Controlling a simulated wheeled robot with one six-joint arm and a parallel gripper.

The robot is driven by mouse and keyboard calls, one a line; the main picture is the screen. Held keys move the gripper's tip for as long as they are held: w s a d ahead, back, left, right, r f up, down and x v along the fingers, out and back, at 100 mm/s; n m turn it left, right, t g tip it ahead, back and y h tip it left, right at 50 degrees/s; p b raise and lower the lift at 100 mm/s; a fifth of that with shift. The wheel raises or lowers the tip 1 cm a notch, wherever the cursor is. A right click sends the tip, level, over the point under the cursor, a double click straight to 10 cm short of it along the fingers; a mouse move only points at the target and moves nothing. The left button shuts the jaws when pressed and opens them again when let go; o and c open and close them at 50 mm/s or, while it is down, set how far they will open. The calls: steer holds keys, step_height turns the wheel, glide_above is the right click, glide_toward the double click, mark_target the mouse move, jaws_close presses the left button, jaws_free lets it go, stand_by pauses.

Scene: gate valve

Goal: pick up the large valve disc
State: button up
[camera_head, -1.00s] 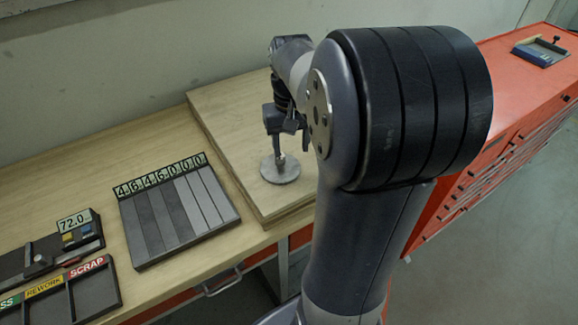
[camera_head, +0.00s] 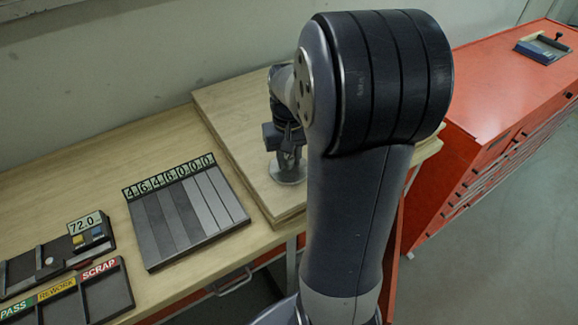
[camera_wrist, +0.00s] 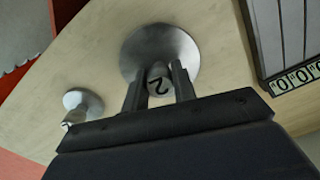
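The large valve disc (camera_wrist: 182,42) is a round grey metal plate with an upright stem whose top is marked "2". It lies flat on the raised wooden board; in the head view the disc (camera_head: 287,176) shows partly below my gripper (camera_head: 288,155). In the wrist view, my gripper (camera_wrist: 160,82) has one finger on each side of the stem. The fingers look apart, with no clear contact on the stem. A smaller valve disc (camera_wrist: 80,98) with a stem stands to the left in the wrist view; my arm hides it in the head view.
A tray of grey strips with number tiles (camera_head: 188,215) lies left of the wooden board (camera_head: 235,110). A gauge reading 72.0 (camera_head: 88,232) and a PASS/REWORK/SCRAP tray (camera_head: 75,295) lie further left. A red cabinet (camera_head: 490,90) stands to the right.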

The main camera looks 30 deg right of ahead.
steer(key=c, duration=0.5)
